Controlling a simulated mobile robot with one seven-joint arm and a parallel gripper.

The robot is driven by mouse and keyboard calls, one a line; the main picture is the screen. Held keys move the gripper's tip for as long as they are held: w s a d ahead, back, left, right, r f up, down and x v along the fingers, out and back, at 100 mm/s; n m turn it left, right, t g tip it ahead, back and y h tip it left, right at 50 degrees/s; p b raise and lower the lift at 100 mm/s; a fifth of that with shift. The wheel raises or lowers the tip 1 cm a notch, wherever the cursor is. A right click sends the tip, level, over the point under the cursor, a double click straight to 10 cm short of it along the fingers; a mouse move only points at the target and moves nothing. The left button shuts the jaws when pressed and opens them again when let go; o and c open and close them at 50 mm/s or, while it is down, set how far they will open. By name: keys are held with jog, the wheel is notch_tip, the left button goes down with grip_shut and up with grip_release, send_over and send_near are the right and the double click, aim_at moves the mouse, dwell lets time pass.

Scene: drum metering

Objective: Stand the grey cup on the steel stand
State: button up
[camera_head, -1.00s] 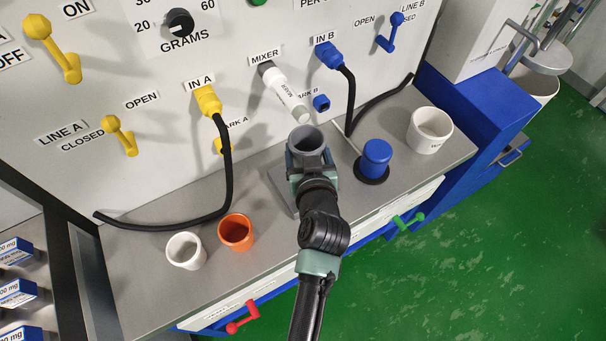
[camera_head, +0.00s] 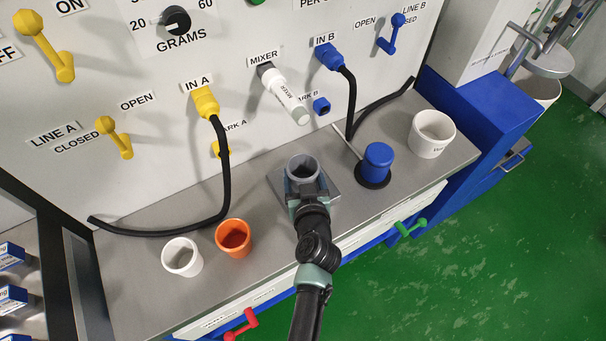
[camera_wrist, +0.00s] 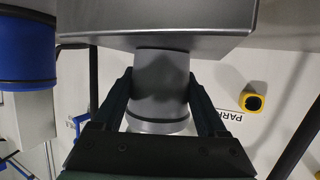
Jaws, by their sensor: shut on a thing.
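The grey cup (camera_head: 302,168) is upright with its open mouth up, over the square steel stand (camera_head: 329,198) in the middle of the bench. My gripper (camera_head: 306,190) is shut on the cup from the front. In the wrist view, which looks upside down, the gripper's two fingers (camera_wrist: 160,92) press on either side of the grey cup (camera_wrist: 160,75). The cup's base meets the edge of the steel stand (camera_wrist: 150,22) there. I cannot tell whether it rests on the stand or is slightly above it.
The white mixer nozzle (camera_head: 285,96) points down just behind and above the cup. A blue knob (camera_head: 377,160) on a black base stands to the right, with a white pot (camera_head: 432,134) beyond. An orange cup (camera_head: 233,238) and a white cup (camera_head: 182,257) stand at left.

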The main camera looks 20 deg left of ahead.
jog(key=shift+f, duration=0.15)
jog(key=o, duration=1.3)
jog(key=shift+r, duration=0.3)
jog(key=v, duration=1.2)
jog(key=shift+f, duration=0.1)
